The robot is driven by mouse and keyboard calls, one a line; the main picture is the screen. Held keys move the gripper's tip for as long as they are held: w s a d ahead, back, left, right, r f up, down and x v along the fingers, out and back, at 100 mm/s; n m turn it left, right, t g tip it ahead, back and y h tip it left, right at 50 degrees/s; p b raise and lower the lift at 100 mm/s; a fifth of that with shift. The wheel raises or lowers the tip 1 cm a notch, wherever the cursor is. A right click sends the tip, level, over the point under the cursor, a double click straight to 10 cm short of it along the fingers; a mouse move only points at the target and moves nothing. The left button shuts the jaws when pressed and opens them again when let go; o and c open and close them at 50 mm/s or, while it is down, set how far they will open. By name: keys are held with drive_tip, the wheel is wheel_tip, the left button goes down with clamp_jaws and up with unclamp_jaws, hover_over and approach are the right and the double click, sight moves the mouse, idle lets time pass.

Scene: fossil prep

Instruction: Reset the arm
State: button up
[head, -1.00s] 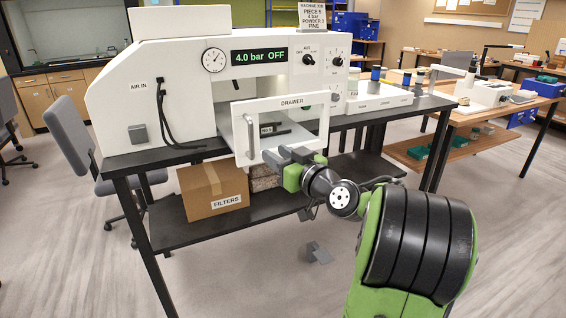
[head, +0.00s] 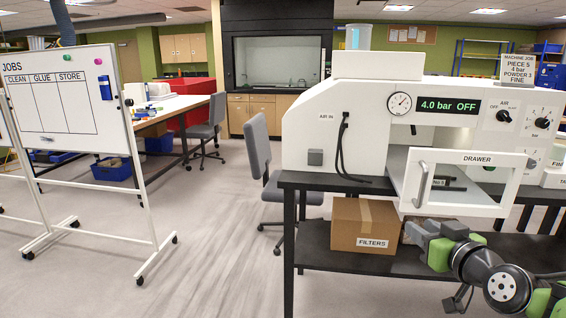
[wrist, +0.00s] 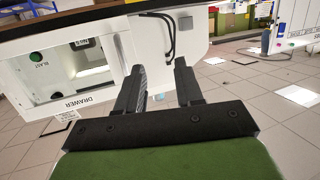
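My arm is folded low at the right of the head view. My gripper (head: 420,232) is just below the drawer front (head: 476,158); from this view I cannot tell the exact gap. In the wrist view my gripper (wrist: 158,75) has its two dark fingers apart with nothing held between them. The drawer front (wrist: 78,108), labelled DRAWER, appears upside down to the left of the fingers. The machine's display (head: 448,109) reads 4.0 bar OFF.
The machine stands on a black table (head: 330,181), with a FILTERS box (head: 366,224) on its lower shelf. A grey chair (head: 258,150) stands behind the table's left end. A wheeled whiteboard (head: 65,95) stands at left. Floor between whiteboard and table is clear.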

drive_tip(key=s+a+f+n+g, duration=0.1)
drive_tip(key=s+a+f+g, duration=0.2)
drive_tip(key=s+a, duration=0.35)
drive_tip(key=s+a+f+n+g, duration=0.1)
drive_tip(key=s+a+f+g, duration=0.2)
drive_tip(key=a, duration=0.7)
drive_tip(key=s+a+f+m+g, duration=0.1)
drive_tip(key=s+f+g, duration=0.1)
drive_tip(key=s, duration=0.6)
drive_tip(key=s+a+f+m+g, duration=0.1)
drive_tip(key=s+f+m+g, duration=0.15)
drive_tip(key=s, duration=0.55)
wheel_tip(320, 180, up, 14)
drive_tip(key=p, duration=1.4)
drive_tip(key=shift+w+d+f+n+h, duration=0.2)
drive_tip(key=shift+n+h, duration=0.1)
drive_tip(key=shift+n, duration=0.15)
drive_tip(key=shift+f, duration=0.15)
